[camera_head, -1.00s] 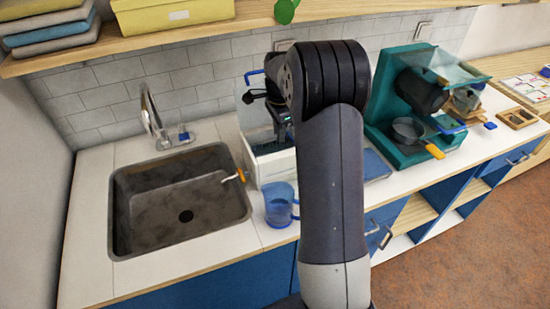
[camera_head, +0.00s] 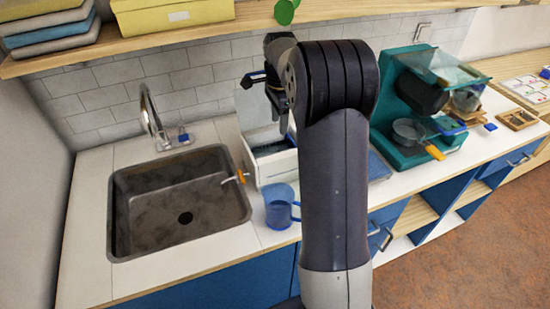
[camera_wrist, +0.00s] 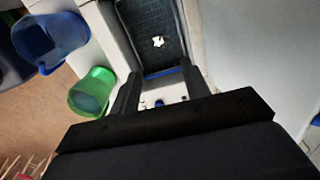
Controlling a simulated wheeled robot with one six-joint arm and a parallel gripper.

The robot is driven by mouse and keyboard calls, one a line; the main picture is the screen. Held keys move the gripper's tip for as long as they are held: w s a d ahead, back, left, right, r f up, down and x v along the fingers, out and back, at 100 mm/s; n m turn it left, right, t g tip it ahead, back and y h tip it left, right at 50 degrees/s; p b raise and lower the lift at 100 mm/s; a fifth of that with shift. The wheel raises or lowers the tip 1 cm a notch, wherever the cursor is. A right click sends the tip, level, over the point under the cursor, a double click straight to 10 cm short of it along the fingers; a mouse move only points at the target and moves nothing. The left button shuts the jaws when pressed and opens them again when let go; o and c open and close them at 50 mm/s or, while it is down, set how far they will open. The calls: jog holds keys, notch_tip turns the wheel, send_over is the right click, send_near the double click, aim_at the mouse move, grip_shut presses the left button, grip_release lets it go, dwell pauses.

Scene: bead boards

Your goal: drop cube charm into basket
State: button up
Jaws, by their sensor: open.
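My gripper (camera_wrist: 160,88) is open, with its two dark fingers apart and nothing between them. In the head view my gripper (camera_head: 281,112) is partly hidden by my arm and hangs above an open white box (camera_head: 276,168). The wrist view shows the box's dark, mesh-like basket (camera_wrist: 155,22) beyond the fingertips. A small whitish piece (camera_wrist: 158,41) lies in the basket, apart from the fingers. It looks like the cube charm, but it is too small to be sure of its shape.
A blue mug (camera_head: 279,209) stands in front of the box, and a green cup (camera_wrist: 92,92) shows in the wrist view. The sink (camera_head: 180,200) is left of the box. A teal machine (camera_head: 410,110) stands to the right. A shelf (camera_head: 200,32) runs above.

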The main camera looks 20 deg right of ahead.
notch_tip(320, 180, up, 6)
dwell(0.4)
notch_tip(320, 180, down, 10)
jog(key=shift+f+p, duration=0.15)
jog(key=shift+p, duration=0.25)
jog(key=shift+r+p, duration=0.3)
jog(key=shift+p, duration=0.2)
jog(key=shift+r+p, duration=1.4)
jog(key=shift+r, duration=0.5)
jog(key=shift+f, duration=0.15)
